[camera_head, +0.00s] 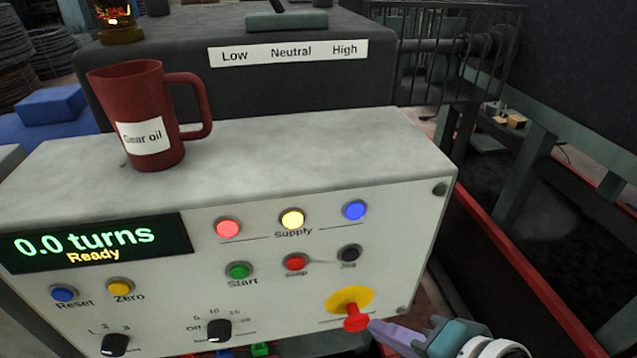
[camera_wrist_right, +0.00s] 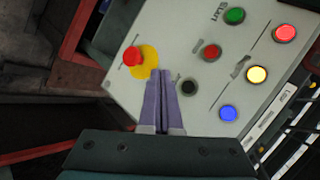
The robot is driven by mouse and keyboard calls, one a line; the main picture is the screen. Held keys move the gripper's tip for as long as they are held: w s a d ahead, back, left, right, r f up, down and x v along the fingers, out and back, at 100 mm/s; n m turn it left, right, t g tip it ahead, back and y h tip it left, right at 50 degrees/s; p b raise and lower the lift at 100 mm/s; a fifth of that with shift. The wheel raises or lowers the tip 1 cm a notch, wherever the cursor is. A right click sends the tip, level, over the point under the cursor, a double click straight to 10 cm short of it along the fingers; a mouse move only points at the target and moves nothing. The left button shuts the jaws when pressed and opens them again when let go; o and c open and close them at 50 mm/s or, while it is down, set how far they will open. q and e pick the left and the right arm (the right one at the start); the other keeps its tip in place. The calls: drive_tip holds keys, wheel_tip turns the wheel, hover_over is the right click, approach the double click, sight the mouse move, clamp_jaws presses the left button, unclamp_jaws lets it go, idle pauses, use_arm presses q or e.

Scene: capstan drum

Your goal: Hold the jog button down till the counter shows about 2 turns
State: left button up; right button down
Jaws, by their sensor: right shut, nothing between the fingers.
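The black jog button (camera_head: 349,253) is on the grey control panel (camera_head: 200,300), right of the red stop button (camera_head: 296,262). In the right wrist view the jog button (camera_wrist_right: 189,88) is just right of my fingertips. The counter display (camera_head: 90,243) reads "0.0 turns" and "Ready" in the head view. My right gripper (camera_head: 375,328) is shut and empty, below the jog button and beside the red emergency knob (camera_head: 356,318). In the right wrist view the gripper (camera_wrist_right: 161,75) points at the panel; I cannot tell whether it touches. My left gripper is not in view.
The emergency knob on its yellow disc sticks out near the right gripper. Green start (camera_head: 239,271), blue reset (camera_head: 64,294) and yellow zero (camera_head: 120,287) buttons are also on the panel. A red "Gear oil" jug (camera_head: 130,95) stands on top. Red, yellow and blue supply lamps are lit.

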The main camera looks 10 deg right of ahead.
sight(350, 255)
drive_tip(key=w+b, duration=0.4)
drive_tip(key=w, duration=0.4)
drive_tip(key=shift+w+a, duration=0.15)
drive_tip(key=shift+w, duration=0.25)
idle(0.4)
idle(0.9)
drive_tip(key=shift+w, duration=0.1)
idle(0.4)
drive_tip(key=shift+w, duration=0.3)
